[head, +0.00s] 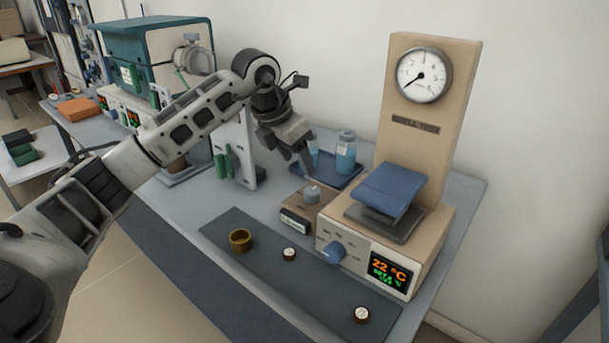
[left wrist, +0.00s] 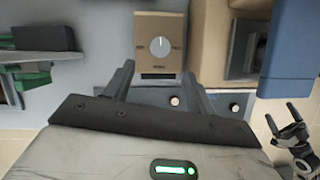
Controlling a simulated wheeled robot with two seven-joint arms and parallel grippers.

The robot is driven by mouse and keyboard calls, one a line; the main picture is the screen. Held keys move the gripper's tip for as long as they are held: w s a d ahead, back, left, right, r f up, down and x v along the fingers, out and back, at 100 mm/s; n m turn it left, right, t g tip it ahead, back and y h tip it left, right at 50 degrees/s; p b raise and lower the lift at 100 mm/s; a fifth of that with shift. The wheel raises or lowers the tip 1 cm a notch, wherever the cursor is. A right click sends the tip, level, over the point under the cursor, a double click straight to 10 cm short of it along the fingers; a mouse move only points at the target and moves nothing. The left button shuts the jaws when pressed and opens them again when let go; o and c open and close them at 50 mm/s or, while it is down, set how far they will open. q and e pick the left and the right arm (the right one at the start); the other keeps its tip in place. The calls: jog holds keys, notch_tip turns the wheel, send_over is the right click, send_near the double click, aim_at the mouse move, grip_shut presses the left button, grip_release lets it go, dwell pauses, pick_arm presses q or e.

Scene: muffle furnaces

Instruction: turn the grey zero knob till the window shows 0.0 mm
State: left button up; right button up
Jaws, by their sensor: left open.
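The grey zero knob (head: 312,192) sits on top of a small beige box (head: 301,208). In the left wrist view the round knob (left wrist: 160,46) carries a pale line pointing up the picture. The display window (head: 294,223) is on the box's front; its reading is too small to make out. My left gripper (head: 304,166) is open and empty, pointing down above and behind the knob in the head view, apart from it. In the left wrist view its fingers (left wrist: 160,70) spread to either side of the box's front end. My right gripper (left wrist: 282,118) shows at lower right, fingers apart.
A beige instrument with a dial (head: 424,75), blue block (head: 388,190) and blue knob (head: 333,252) stands right of the box. Bottles (head: 346,153) on a blue tray stand behind. A brass cup (head: 240,240) and small round pieces (head: 290,254) lie on the dark mat in front.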

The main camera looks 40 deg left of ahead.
pick_arm(q)
jog(key=v, duration=0.6)
dwell(0.4)
